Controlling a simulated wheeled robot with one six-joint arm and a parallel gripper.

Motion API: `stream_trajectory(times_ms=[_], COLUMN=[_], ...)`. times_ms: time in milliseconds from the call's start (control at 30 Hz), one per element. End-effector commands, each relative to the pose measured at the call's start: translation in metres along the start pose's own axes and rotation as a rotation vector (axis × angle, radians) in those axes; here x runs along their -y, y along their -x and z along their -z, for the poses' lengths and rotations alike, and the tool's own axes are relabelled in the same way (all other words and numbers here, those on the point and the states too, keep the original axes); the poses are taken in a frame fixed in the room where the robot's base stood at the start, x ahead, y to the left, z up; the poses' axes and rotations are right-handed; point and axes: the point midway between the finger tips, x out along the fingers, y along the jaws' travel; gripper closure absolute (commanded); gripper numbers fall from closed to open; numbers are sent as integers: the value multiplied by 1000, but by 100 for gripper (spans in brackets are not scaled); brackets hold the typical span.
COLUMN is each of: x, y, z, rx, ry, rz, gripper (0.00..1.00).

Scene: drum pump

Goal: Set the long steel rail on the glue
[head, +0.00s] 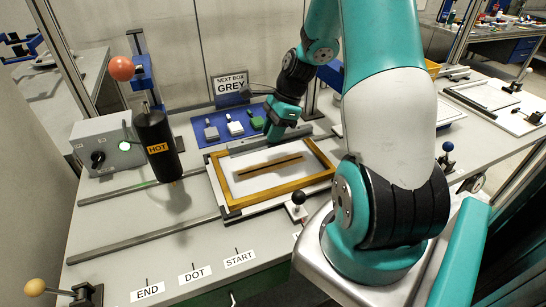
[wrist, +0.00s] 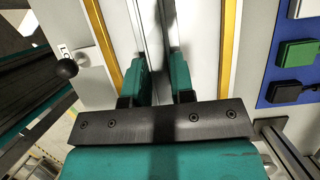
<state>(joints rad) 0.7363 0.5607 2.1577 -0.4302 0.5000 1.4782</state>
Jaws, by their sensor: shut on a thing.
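My gripper (head: 283,128) is shut on the long steel rail (head: 246,143), a grey bar near the far side of the amber-edged frame (head: 228,192). The rail lies roughly along the frame's long side. In the head view a dark brown strip (head: 270,166), which looks like the glue, runs along the white middle of the frame. The rail is apart from this strip, on its far side. In the wrist view my gripper (wrist: 159,82) has the rail between its fingers, running up the picture. I cannot tell how high the rail is.
A black HOT cylinder (head: 157,145) stands left of the frame, beside a grey control box (head: 100,145). A blue mat (head: 215,143) with small blocks lies behind. A black-knobbed lever (head: 298,204) stands at the near side. END, DOT and START labels mark the front.

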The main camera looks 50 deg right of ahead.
Motion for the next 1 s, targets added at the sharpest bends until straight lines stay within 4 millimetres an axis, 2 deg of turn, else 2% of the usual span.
stream_trajectory(times_ms=[100,367,533,800,833,1000], x=[-1,0,0,0,0,0], y=[-27,-52,-75,-83,-83,-83], z=[11,22,32,35,35,35], rx=[2,0,0,-1,-1,-1], ry=[-2,-1,-1,0,-1,0], rz=[-4,-1,-1,0,-1,0], gripper=[100,100,100,100,75,36])
